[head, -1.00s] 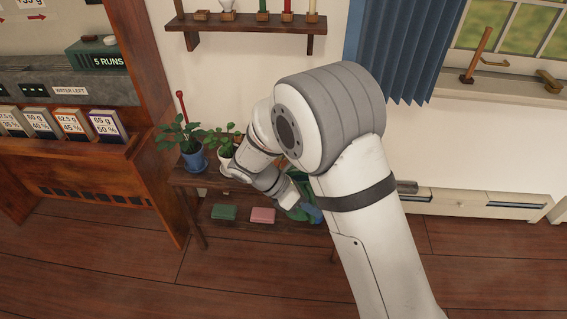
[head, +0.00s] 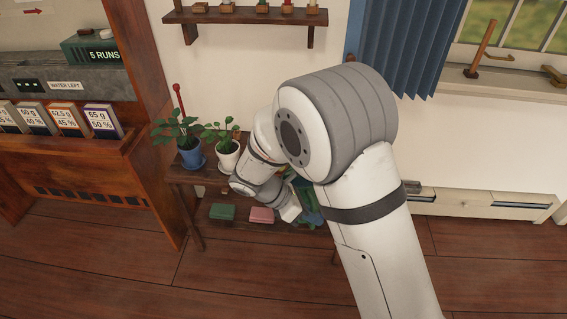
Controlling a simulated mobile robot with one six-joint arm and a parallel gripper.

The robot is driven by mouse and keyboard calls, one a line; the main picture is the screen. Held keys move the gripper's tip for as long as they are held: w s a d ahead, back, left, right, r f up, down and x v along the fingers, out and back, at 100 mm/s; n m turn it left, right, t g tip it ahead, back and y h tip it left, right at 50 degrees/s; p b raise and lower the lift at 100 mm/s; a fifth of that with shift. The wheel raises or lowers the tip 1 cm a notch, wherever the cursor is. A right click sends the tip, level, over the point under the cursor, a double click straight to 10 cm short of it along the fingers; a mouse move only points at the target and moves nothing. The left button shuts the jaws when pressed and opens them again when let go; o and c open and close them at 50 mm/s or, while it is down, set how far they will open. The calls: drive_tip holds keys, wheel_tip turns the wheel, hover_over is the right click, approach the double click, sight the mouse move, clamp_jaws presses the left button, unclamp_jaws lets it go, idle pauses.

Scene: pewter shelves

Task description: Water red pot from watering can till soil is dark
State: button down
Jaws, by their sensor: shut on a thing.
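A green watering can (head: 306,192) shows in part beside the end of my arm, low in front of the plant stand. My gripper (head: 308,214) is there, largely hidden by my own arm, and is shut on the can. The can's spout and its tilt cannot be made out. The red pot and its soil cannot be made out; my arm covers the right part of the stand's top.
A blue pot (head: 190,155) and a white pot (head: 228,156), both with leafy plants, stand on the wooden stand (head: 185,177). A green block (head: 221,212) and a pink block (head: 262,214) lie on its lower shelf. A wooden cabinet (head: 155,70) stands left.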

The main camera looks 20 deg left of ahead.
idle(0.4)
wheel_tip(320, 180, down, 8)
drive_tip(key=w+m+t+y+b, duration=0.1)
drive_tip(key=t+b, duration=0.1)
drive_tip(key=b, duration=0.7)
drive_tip(key=shift+a+b, duration=0.3)
drive_tip(key=shift+r, duration=0.25)
wheel_tip(320, 180, up, 5)
drive_tip(key=p, duration=0.4)
drive_tip(key=shift+p, duration=0.4)
drive_tip(key=shift+f, duration=0.1)
